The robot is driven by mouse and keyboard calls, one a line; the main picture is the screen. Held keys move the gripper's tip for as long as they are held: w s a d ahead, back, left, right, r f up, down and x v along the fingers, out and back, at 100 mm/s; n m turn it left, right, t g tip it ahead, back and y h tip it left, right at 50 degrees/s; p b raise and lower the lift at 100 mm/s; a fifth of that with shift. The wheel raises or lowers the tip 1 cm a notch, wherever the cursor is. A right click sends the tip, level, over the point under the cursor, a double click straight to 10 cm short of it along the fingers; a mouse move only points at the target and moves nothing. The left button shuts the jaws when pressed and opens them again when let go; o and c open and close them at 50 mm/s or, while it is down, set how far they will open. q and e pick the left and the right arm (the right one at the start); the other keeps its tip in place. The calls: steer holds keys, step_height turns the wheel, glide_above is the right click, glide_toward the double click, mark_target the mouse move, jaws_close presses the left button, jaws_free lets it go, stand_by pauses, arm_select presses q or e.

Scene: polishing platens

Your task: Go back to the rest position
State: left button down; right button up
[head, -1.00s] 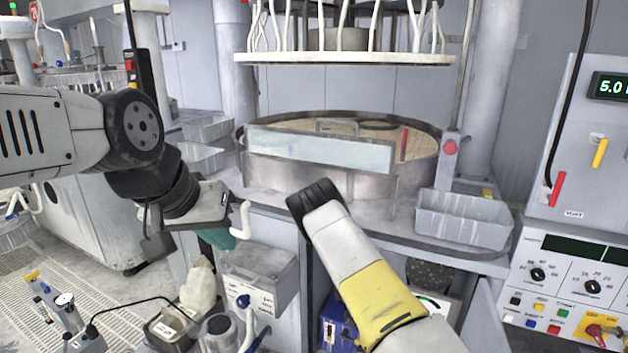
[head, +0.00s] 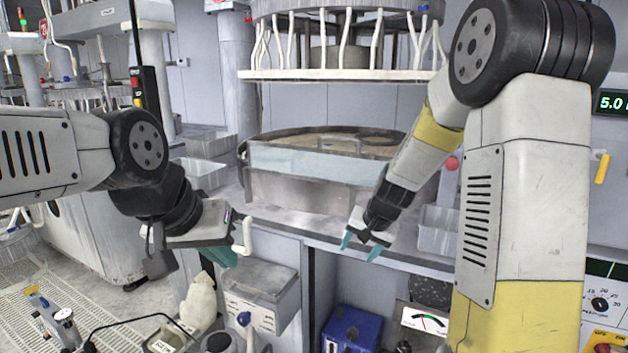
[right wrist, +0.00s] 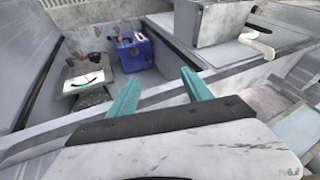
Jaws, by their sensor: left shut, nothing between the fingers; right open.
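My left gripper (head: 221,256) hangs at the left of the head view, with its teal fingers partly hidden behind the wrist. It is shut and empty, close to a white crank handle (head: 243,237) on the bench front. My right gripper (head: 360,249) points down in front of the bench edge, below the round polishing tub. Its two teal fingers are spread apart with nothing between them. They also show in the right wrist view (right wrist: 161,93), over the bench edge and the open space under it.
The round metal tub (head: 300,188) stands on the bench behind my right gripper. A grey bin (head: 438,232) sits right of it. Below are a blue box (head: 352,328), a dial gauge (head: 424,320) and a grey box (head: 262,283). A white cat-like figure (head: 199,303) is at lower left.

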steer(key=s+r+n+y, duration=0.1)
steer(key=s+r+n, duration=0.1)
steer(key=s+r, duration=1)
steer(key=s+d+r+n, duration=0.1)
steer(key=s+r, duration=0.1)
steer(key=s, duration=0.4)
steer(key=s+d+r+n+t+h, duration=0.1)
steer(key=s, duration=0.6)
steer(key=shift+s+d+r, duration=0.15)
steer(key=shift+d+r, duration=0.2)
